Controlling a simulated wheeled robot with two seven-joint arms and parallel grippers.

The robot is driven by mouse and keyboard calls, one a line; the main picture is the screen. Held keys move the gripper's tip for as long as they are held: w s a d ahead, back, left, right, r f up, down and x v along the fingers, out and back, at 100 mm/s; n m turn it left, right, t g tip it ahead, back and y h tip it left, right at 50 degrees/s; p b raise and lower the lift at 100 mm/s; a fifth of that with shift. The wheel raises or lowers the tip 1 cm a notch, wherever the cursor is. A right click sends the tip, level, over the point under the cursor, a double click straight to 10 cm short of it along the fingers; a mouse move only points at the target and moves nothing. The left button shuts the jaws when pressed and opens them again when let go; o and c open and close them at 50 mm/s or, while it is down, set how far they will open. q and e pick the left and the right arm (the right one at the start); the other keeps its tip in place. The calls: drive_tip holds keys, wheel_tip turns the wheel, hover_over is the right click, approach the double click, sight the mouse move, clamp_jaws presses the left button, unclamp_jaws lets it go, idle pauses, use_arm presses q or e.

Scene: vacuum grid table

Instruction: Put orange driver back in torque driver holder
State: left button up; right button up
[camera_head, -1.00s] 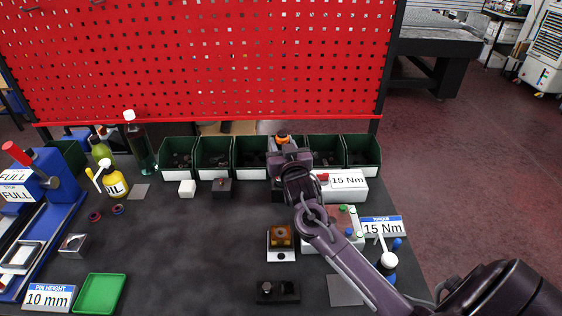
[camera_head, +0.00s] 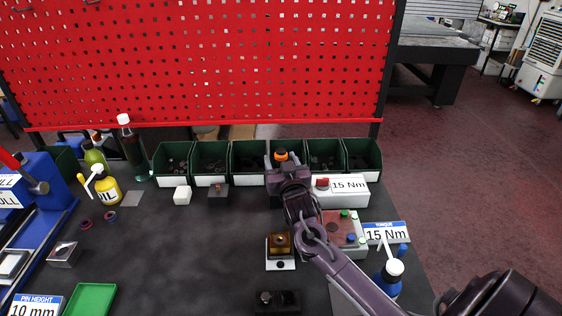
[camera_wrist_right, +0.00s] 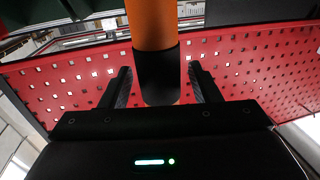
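The orange driver (camera_head: 281,155) stands upright at the back of the table, its orange top showing just above my right gripper (camera_head: 288,173). In the right wrist view, the driver (camera_wrist_right: 155,75), orange with a black lower section, is between the two fingers of my right gripper (camera_wrist_right: 160,82). A gap shows on its right side and a very thin one on its left. A white box with a red knob and a 15 Nm label (camera_head: 349,185) is just right of the gripper; I cannot tell whether it belongs to the torque driver holder. The driver's lower end is hidden. My left gripper is out of view.
Green bins (camera_head: 210,160) line the back edge below the red pegboard (camera_head: 200,70). A fixture with an amber block (camera_head: 280,244) and a box with coloured buttons (camera_head: 343,229) stand in front.

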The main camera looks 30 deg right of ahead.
drive_tip(key=shift+r, duration=0.2)
drive_tip(key=shift+s+a+f, duration=0.15)
drive_tip(key=shift+s, duration=0.2)
drive_tip(key=b+v, duration=0.2)
drive_tip(key=v, duration=0.9)
drive_tip(key=shift+s, duration=0.15)
